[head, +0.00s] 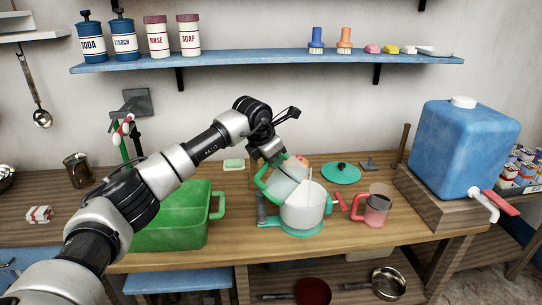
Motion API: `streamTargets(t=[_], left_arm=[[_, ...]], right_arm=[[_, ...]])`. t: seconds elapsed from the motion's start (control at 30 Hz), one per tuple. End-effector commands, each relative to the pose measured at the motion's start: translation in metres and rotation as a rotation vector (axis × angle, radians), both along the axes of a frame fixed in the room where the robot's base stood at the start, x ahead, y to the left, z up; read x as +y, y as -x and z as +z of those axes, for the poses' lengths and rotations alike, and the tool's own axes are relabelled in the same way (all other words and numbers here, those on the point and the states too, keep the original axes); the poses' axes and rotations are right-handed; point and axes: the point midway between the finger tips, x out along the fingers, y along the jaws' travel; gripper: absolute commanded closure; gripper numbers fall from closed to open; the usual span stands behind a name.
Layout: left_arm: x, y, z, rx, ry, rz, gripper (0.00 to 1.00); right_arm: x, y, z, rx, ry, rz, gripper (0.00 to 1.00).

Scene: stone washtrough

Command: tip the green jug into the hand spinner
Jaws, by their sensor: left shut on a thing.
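The green jug (284,186) is a see-through vessel with a green handle. It is tilted over the hand spinner (303,213), a white tub on a green base with a red-handled crank at its right side. My left gripper (274,160) is shut on the jug and holds it from above, at the spinner's upper left. The jug's mouth is at or above the tub's rim; whether they touch I cannot tell. The inside of the tub is mostly hidden. My right gripper is not in view.
A green basin (172,232) stands left of the spinner. A red-handled jug (377,207) stands close on its right, and a teal lid (341,173) lies behind. A blue water tank (463,150) is on a wooden block at right. A blue shelf (270,62) hangs above.

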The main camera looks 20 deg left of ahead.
Motion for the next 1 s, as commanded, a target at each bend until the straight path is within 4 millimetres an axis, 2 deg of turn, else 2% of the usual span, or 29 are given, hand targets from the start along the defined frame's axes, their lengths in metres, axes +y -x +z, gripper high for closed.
streamTargets(t=[0.03,0.1,0.4,1.0], left_arm=[[-0.002,-0.002,0.007,0.008,-0.008,-0.002,1.0],[-0.004,-0.004,0.008,0.024,-0.022,-0.002,1.0],[-0.009,-0.011,0.007,0.091,-0.079,-0.001,1.0],[-0.01,-0.012,0.005,0.109,-0.093,0.0,1.0]], right_arm=[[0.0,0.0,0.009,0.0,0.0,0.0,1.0],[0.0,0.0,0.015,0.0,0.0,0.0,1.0],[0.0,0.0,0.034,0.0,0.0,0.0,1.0],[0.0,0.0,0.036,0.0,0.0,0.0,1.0]])
